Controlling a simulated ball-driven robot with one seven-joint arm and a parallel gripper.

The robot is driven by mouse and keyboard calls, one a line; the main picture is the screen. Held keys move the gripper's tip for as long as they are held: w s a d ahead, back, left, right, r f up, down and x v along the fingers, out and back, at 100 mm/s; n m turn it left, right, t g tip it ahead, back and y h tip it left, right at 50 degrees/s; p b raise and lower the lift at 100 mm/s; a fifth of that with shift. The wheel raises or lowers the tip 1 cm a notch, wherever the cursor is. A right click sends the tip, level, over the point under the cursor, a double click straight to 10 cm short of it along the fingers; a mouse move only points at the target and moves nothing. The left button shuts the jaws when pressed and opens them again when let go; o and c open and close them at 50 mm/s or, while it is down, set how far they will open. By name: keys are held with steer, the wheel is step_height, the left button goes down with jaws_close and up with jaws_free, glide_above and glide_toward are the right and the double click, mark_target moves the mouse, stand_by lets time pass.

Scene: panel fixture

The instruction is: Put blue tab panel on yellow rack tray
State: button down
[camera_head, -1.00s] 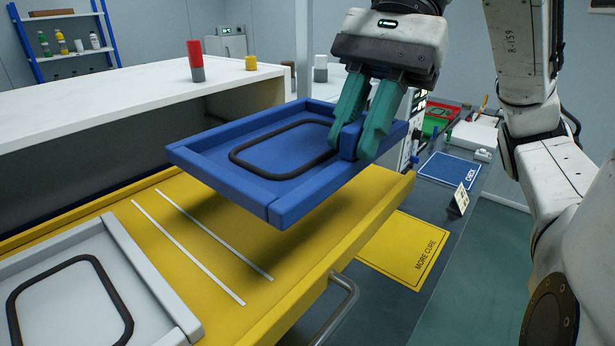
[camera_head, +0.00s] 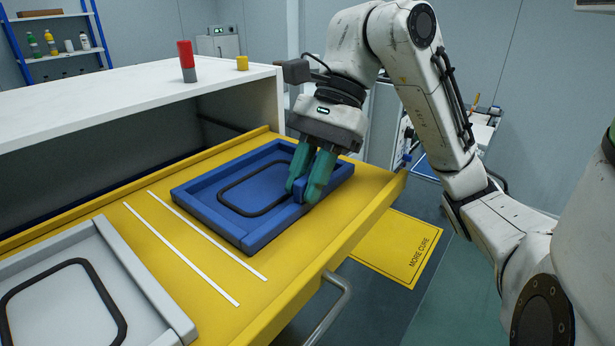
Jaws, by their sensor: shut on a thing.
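The blue tab panel (camera_head: 213,220) is a shallow blue tray-like piece with a raised rim and a black rounded loop inside. It lies flat at the yellow rack tray (camera_head: 200,271), right of two white lines, and looks to be resting on it. My gripper (camera_head: 306,194) points down at the panel's right part, its teal fingers shut on the panel's blue tab (camera_head: 299,187). The fingers hide part of the tab and of the rim behind it.
A grey panel (camera_head: 150,285) with a black loop lies on the tray's left part. A metal handle (camera_head: 335,306) is at the tray's front. A yellow "MORE CURE" mat (camera_head: 397,245) lies lower right.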

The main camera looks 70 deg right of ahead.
steer(key=c, duration=1)
jaws_free()
steer(key=shift+f, duration=0.1)
steer(key=v, duration=1.2)
